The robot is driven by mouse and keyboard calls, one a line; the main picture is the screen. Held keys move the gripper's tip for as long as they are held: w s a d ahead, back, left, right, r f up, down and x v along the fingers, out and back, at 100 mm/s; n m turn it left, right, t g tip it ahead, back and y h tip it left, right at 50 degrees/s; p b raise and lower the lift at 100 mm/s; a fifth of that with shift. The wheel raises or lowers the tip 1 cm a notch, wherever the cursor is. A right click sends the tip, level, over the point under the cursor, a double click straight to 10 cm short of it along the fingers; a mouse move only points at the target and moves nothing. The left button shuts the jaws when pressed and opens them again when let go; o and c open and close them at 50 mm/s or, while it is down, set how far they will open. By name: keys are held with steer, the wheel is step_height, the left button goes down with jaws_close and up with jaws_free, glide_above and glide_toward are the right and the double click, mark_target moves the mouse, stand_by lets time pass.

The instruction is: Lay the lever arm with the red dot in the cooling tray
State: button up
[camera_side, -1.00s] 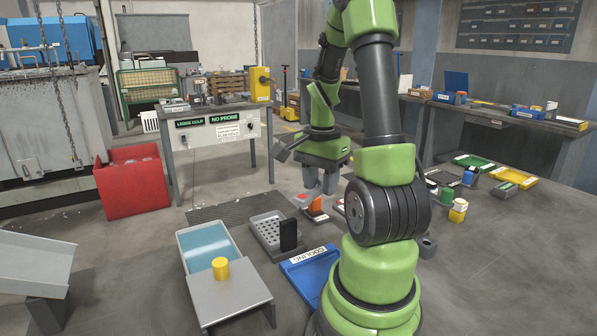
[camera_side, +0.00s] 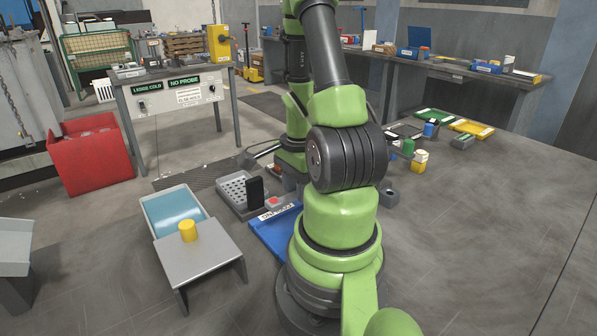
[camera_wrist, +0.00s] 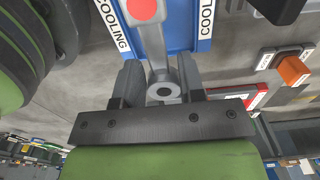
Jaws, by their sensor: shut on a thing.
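The lever arm (camera_wrist: 154,45) is grey, with a ring at one end and a red dot (camera_wrist: 141,10) towards the other. My gripper (camera_wrist: 161,78) is shut on it near the ring end. The blue cooling tray (camera_wrist: 184,32), with white "COOLING" labels, lies beyond the fingers, and the dotted end overlaps it in the wrist view. In the side view the red dot (camera_side: 273,201) shows at the far edge of the tray (camera_side: 268,238). My arm hides much of the gripper and tray there. I cannot tell whether the lever arm touches the tray.
A grey perforated tray (camera_side: 233,187) and an upright black block (camera_side: 255,190) stand left of the cooling tray. An orange block (camera_wrist: 292,70) lies to the right in the wrist view.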

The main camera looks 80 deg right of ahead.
steer(key=shift+f, duration=3.3)
steer(key=shift+f, duration=0.75)
steer(key=o, duration=1.5)
steer(key=shift+r, duration=0.1)
steer(key=shift+r, duration=3.9)
